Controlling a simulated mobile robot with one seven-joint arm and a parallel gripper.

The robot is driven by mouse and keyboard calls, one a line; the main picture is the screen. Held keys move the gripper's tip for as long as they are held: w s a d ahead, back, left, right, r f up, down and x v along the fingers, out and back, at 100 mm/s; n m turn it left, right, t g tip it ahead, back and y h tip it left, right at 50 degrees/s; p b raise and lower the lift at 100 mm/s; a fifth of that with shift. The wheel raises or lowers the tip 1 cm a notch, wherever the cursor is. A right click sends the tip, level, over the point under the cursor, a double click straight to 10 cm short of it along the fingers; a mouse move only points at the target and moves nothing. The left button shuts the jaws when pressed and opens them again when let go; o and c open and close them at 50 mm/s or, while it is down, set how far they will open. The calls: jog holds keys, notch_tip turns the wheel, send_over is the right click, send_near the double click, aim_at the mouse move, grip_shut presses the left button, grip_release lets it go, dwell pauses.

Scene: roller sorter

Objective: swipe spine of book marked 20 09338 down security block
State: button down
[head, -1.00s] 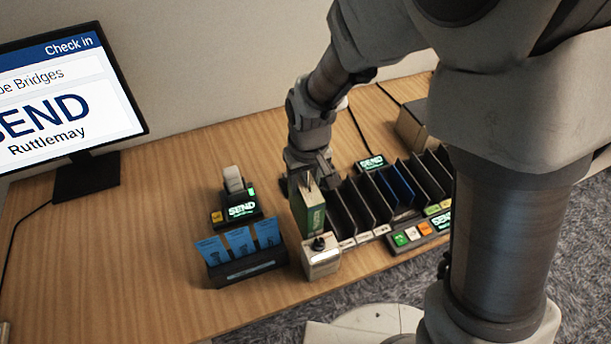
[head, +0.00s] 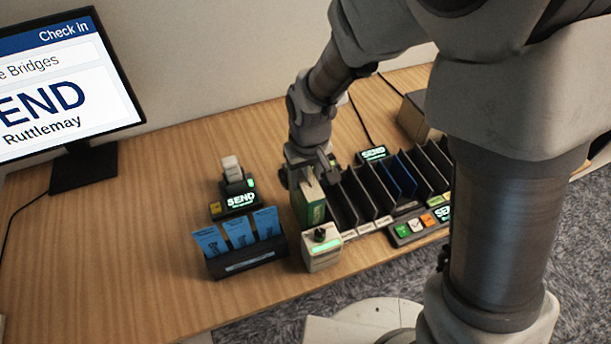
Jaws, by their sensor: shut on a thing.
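A green book (head: 312,212) with pale page edges stands upright at the left end of the rack. My gripper (head: 306,182) is shut on its top from above. The number on the book is too small to read. A pale block (head: 321,258) with a dark knob on top and a lit green strip stands just in front of the book, at the table's front; it looks like the security block. I cannot tell whether book and block touch.
A rack of dark dividers (head: 362,195) runs right of the book. A black holder with blue cards (head: 247,262) stands left of the block. A small printer-like device (head: 236,195) with a SEND display is behind it. A monitor (head: 62,90) stands far left. The left tabletop is clear.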

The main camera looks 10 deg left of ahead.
jog(key=shift+w+a, duration=0.5)
jog(key=shift+w, duration=0.35)
notch_tip(320, 180, up, 12)
jog(key=p, duration=0.8)
jog(key=shift+r+p, duration=0.1)
jog(key=shift+p, duration=0.3)
jog(key=shift+d, duration=0.1)
